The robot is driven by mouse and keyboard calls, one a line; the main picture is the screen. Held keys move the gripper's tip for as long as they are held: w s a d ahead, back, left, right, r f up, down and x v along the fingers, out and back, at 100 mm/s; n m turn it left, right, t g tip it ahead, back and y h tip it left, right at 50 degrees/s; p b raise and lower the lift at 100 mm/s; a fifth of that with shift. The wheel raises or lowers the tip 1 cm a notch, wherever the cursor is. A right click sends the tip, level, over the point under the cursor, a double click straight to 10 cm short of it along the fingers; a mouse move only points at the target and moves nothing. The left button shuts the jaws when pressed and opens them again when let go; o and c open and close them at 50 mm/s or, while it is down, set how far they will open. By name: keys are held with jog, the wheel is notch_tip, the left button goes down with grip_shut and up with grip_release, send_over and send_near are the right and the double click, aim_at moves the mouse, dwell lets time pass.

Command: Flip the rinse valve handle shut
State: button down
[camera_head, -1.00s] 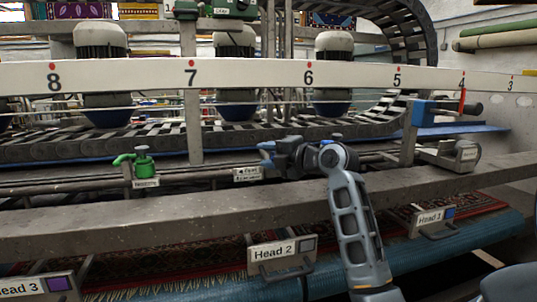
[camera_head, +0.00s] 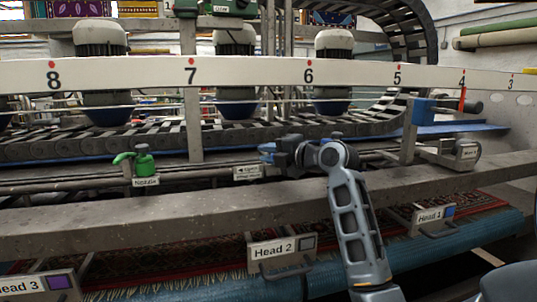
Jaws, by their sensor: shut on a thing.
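My gripper (camera_head: 270,153) is at the pipe rail in the middle of the picture, with my arm reaching up to it from the lower right. It is shut on a small blue part (camera_head: 266,147), which appears to be the rinse valve handle. The fingers cover most of this part, so its exact angle cannot be told. A small white label (camera_head: 247,173) with an arrow hangs just below and left of the gripper; its words are too small to read surely.
A green valve (camera_head: 143,164) stands on the rail to the left. A long grey beam (camera_head: 110,222) crosses in front, with a numbered white bar (camera_head: 130,76) above.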

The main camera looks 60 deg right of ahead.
jog(key=shift+f+b, duration=0.2)
jog(key=shift+b, duration=0.1)
jog(key=y+b, duration=0.1)
jog(key=n+b, duration=0.1)
jog(key=b, duration=0.1)
jog(key=shift+s+d+f+y+b, duration=0.2)
jog(key=shift+s+y+b, duration=0.1)
jog(key=shift+y, duration=0.1)
jog(key=shift+s+n+t+y+b, duration=0.1)
jog(key=shift+n+t+y+b, duration=0.2)
jog(key=shift+n+y+b, duration=0.55)
jog(key=shift+s+r+y+b, duration=0.15)
jog(key=shift+r+y+b, duration=0.2)
jog(key=shift+b, duration=0.5)
jog(key=c, duration=1.1)
grip_release()
jog(key=shift+r+p, duration=0.1)
jog(key=shift+p, duration=0.3)
